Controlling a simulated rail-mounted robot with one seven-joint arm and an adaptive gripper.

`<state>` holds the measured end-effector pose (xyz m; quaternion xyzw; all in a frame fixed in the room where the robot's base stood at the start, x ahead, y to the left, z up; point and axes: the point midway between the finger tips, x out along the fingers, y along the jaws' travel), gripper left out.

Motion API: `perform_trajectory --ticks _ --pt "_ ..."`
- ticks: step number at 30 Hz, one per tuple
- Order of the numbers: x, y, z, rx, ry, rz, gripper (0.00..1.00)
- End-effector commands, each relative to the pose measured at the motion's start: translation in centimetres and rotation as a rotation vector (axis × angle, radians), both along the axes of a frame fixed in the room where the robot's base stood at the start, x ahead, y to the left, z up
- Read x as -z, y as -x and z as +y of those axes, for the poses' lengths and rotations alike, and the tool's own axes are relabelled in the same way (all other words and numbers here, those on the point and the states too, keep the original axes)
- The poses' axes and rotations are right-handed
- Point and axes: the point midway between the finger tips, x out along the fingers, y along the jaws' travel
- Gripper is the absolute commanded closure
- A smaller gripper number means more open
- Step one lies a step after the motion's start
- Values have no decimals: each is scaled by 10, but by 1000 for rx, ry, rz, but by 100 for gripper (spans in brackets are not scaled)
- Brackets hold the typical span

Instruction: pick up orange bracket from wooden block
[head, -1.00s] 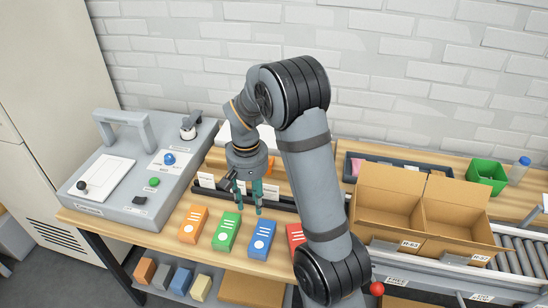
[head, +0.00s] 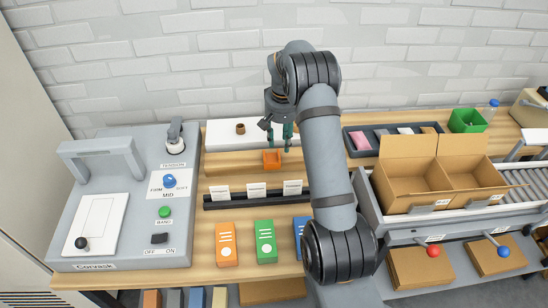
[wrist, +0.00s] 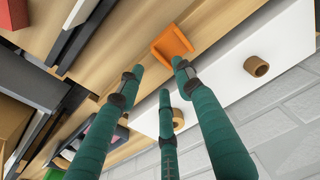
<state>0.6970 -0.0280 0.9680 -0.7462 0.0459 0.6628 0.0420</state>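My gripper (head: 279,146) points down just above and slightly behind the bracket in the head view. In the wrist view its green fingers (wrist: 160,78) are spread apart with nothing between them. They look clear of the bracket.
The white piece (head: 215,139) behind carries a brown ring (head: 240,128). A dark rail (head: 240,201) with white cards lies in front, then orange (head: 226,245), green (head: 265,242) and blue boxes. A grey control box (head: 125,230) stands left; open cartons (head: 408,190) stand right.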

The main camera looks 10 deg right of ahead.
Motion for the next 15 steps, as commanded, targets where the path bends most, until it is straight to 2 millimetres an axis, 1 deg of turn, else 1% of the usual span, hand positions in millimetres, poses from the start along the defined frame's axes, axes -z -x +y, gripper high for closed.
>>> perform_trajectory --ticks 1,7,12,15 --pt "5 0 1 -2 0 3 65" --pt "20 -2 0 -1 -1 3 65" --pt "45 -5 -2 0 -1 4 65" --pt "57 -8 -2 -1 -1 1 65"
